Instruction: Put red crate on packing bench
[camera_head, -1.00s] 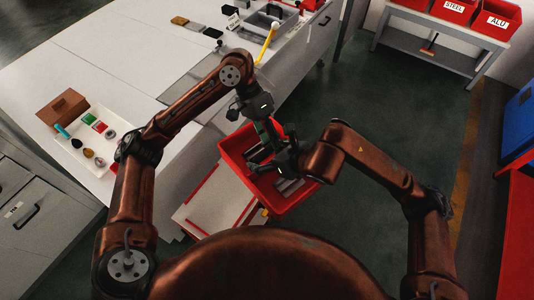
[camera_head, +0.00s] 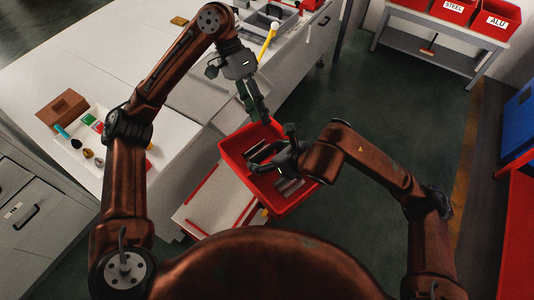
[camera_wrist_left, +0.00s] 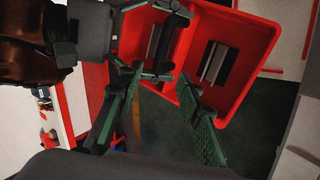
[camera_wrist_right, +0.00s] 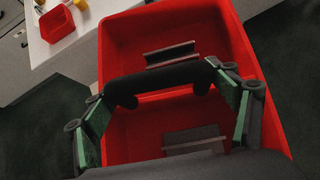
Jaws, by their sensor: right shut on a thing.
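The red crate (camera_head: 231,150) is beside the long pale bench (camera_head: 120,55), which I take for the packing bench. It has a divider and metal bars inside. It also shows in the left wrist view (camera_wrist_left: 265,50) and the right wrist view (camera_wrist_right: 120,55). My right gripper (camera_head: 272,152) is shut on the crate's black middle handle (camera_wrist_right: 160,80), its fingers at either side of the handle in the right wrist view. My left gripper (camera_head: 258,108) is open and empty, above the crate's far side. I cannot tell whether the crate's underside touches anything.
A white and red trolley (camera_head: 195,210) stands beside the bench, partly behind the crate. Floor to the right is clear.

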